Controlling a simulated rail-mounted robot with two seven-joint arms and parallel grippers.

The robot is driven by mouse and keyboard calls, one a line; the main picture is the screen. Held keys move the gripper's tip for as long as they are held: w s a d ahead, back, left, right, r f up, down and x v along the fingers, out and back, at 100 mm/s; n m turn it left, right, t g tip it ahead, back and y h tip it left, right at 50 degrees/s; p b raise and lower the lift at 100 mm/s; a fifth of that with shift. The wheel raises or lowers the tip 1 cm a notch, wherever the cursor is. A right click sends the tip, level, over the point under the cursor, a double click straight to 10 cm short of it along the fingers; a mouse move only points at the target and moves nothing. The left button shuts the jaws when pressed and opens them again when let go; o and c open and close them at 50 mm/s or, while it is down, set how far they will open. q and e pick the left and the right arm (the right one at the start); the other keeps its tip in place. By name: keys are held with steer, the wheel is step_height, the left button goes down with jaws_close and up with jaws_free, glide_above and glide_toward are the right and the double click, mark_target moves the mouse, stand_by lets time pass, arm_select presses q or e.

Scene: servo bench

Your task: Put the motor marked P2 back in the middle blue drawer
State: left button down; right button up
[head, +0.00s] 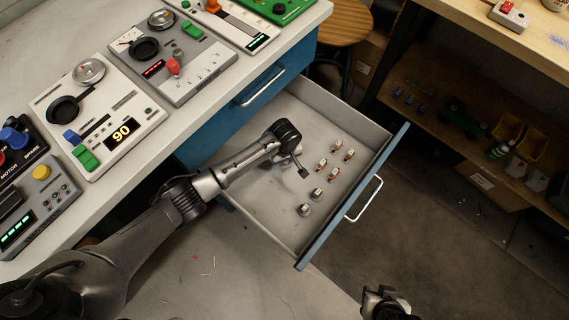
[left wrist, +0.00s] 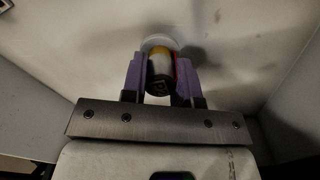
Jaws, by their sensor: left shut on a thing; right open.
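A blue-fronted drawer (head: 350,198) stands open below a closed blue drawer in the head view. Several small motors (head: 335,172) stand on its pale floor in a loose row. My left arm reaches over the drawer, and my left gripper (head: 301,168) is low inside it, left of the row. In the left wrist view my left gripper's purple fingers are shut on a small motor (left wrist: 160,66) with yellow, dark and red parts. My right gripper (head: 386,303) is open and empty at the bottom edge, outside the drawer.
A closed blue drawer with a white handle (head: 262,90) is above the open one. The bench top carries control boxes, including one reading 90 (head: 100,118). A wooden stool (head: 345,25) and a shelf with bins (head: 530,148) are at the right. The drawer's left floor is clear.

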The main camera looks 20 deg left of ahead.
mark_target(285, 163)
arm_select(q)
steer(key=shift+a+f+b, duration=0.1)
steer(key=shift+f+b, duration=1.55)
steer(key=shift+f, duration=0.45)
steer(key=shift+r, duration=0.1)
steer(key=c, duration=0.9)
jaws_free()
steer(key=shift+f, duration=0.2)
steer(key=shift+r, duration=0.15)
step_height(285, 163, up, 11)
steer(key=p, duration=0.6)
steer(key=shift+r+p, duration=0.55)
